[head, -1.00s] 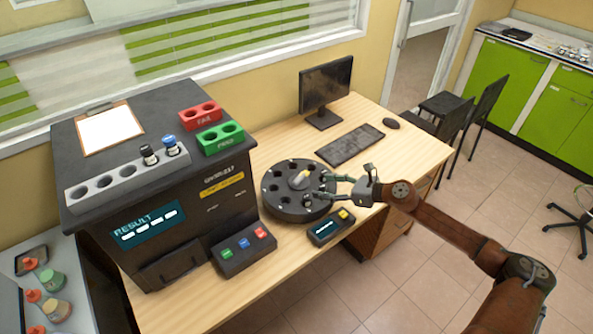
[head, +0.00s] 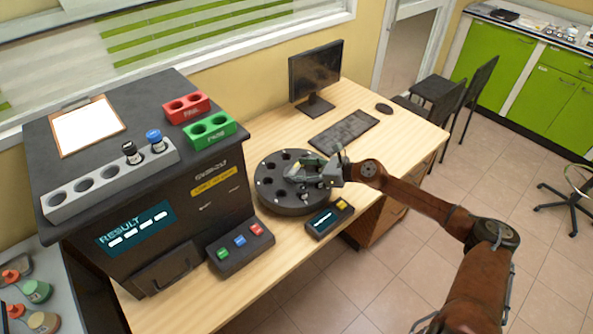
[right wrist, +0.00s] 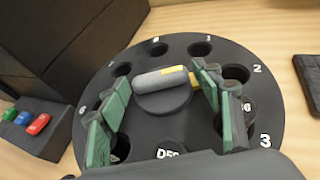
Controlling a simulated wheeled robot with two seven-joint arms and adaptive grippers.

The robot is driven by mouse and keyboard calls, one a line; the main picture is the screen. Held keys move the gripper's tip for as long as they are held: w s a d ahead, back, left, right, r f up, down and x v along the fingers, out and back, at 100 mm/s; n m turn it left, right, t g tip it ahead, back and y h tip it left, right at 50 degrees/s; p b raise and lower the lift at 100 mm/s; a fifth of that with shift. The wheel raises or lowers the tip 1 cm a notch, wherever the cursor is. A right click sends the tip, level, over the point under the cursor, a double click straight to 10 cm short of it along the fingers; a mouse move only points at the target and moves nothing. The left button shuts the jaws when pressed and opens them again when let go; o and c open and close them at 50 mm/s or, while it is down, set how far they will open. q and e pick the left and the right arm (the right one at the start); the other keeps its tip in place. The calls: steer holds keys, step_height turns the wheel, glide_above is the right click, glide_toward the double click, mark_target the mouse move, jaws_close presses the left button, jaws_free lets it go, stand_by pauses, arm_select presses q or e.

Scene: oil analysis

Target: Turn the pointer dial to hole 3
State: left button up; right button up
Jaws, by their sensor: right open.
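The round black dial (head: 266,194) lies on the desk, with holes around its rim; it also shows in the right wrist view (right wrist: 165,125). Its grey pointer (right wrist: 160,80) has a yellow tip at the right end, facing right toward the side marked 2 and 3. The number 3 (right wrist: 265,140) is at the lower right of the rim. My right gripper (head: 300,172) is over the dial, its two green-padded fingers (right wrist: 162,88) apart, with the pointer between them. The right finger is close to the yellow tip; I cannot tell if they touch. The fingers partly hide the nearer holes.
A small display box (head: 327,220) sits just in front of the dial. A large black analyser (head: 180,215) and a button box (head: 240,248) stand to the left. A keyboard (head: 344,130) and monitor (head: 315,72) are behind.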

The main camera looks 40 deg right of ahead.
arm_select(q)
steer(key=shift+w, duration=0.25)
arm_select(e)
steer(key=shift+w+a, duration=0.15)
steer(key=shift+w, duration=0.15)
steer(key=shift+c, duration=0.2)
arm_select(q)
steer(key=shift+r, duration=0.1)
arm_select(e)
steer(key=c, duration=0.8)
